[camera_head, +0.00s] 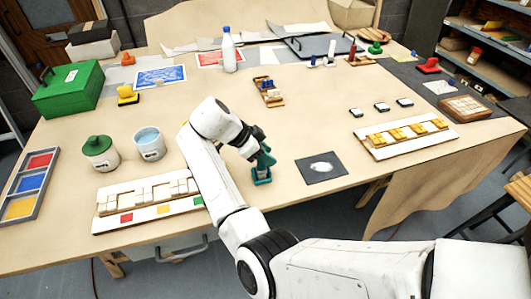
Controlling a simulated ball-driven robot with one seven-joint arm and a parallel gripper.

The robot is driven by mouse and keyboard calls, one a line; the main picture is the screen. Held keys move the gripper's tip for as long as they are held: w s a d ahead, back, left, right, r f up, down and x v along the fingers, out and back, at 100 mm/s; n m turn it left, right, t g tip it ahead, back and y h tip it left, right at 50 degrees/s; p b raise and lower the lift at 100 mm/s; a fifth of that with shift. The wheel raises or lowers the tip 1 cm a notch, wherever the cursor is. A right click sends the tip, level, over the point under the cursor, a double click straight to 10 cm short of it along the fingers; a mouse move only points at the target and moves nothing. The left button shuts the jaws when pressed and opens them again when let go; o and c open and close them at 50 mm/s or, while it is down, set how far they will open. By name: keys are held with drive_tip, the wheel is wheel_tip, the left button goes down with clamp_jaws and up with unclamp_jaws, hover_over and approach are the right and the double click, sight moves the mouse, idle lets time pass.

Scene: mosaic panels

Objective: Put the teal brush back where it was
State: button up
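The teal brush (262,176) is near the table's front edge, in the middle of the view. Its wider lower end is at or just above the tabletop, and its upper part is slightly tilted. My gripper (260,147) is right at the brush's upper part and points down at it. The dark fingers overlap the brush, and my wrist partly hides them. I cannot tell whether they are closed on it. A dark square mat (310,177) with a whitish smear lies just right of the brush.
Left of my arm are a white mosaic panel (150,213), a blue-filled cup (150,144), a green-lidded pot (100,152) and a colour tray (14,187). A yellow-tiled panel (385,149) lies right. A bottle (228,52) stands farther back. Bare tabletop lies behind the mat.

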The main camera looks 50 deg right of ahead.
drive_tip(key=shift+o, duration=1)
drive_tip(key=shift+r, duration=0.15)
drive_tip(key=b+v, duration=0.2)
drive_tip(key=v, duration=1)
